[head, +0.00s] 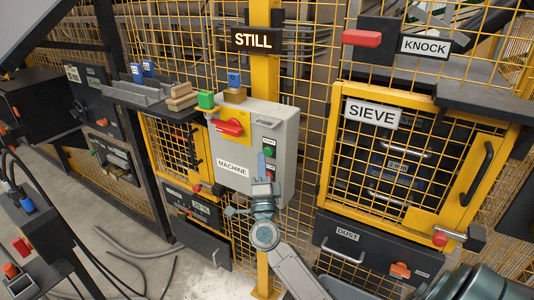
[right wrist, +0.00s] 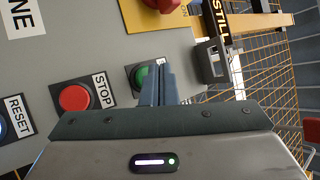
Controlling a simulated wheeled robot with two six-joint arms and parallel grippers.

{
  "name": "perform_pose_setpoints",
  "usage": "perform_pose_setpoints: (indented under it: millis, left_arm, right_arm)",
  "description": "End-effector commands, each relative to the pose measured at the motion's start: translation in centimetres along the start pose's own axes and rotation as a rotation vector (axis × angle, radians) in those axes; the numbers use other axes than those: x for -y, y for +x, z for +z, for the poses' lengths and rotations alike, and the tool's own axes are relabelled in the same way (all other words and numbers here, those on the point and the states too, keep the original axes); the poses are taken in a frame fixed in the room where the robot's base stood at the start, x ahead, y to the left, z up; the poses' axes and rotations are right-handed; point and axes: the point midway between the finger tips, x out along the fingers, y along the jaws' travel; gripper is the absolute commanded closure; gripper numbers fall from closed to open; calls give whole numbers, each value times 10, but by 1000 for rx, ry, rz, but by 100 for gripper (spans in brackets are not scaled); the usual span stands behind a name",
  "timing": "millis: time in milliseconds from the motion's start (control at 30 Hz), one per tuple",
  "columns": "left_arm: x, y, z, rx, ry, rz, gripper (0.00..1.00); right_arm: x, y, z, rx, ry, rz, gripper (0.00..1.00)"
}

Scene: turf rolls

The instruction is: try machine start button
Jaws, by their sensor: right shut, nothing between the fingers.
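The grey machine box (head: 283,112), labelled MACHINE, hangs on the yellow post. The green start button (right wrist: 142,77) is partly hidden behind my fingers in the right wrist view. In the head view the green button (head: 267,152) shows near my fingertips. My right gripper (head: 261,158) is shut and empty, with its fingers pointing at the box's button column. Its fingertips (right wrist: 163,68) overlap the green button's right side in the wrist view; I cannot tell whether they touch it. A lit sign (head: 253,40) above the box reads STILL. My left gripper is not in view.
A red STOP button (right wrist: 75,98) and a blue RESET button (right wrist: 2,128) sit beside the green one. A red rotary handle (head: 231,127) is on the box front. The yellow-framed SIEVE door (head: 455,113) stands to the right. Cables lie on the floor at left.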

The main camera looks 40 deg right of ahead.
Motion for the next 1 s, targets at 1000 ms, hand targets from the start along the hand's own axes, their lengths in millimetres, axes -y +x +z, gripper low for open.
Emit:
perform_pose_setpoints:
  millis: [1000]
  left_arm:
    - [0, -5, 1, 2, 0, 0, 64]
  right_arm:
    - [-4, 6, -5, 0, -1, 0, 100]
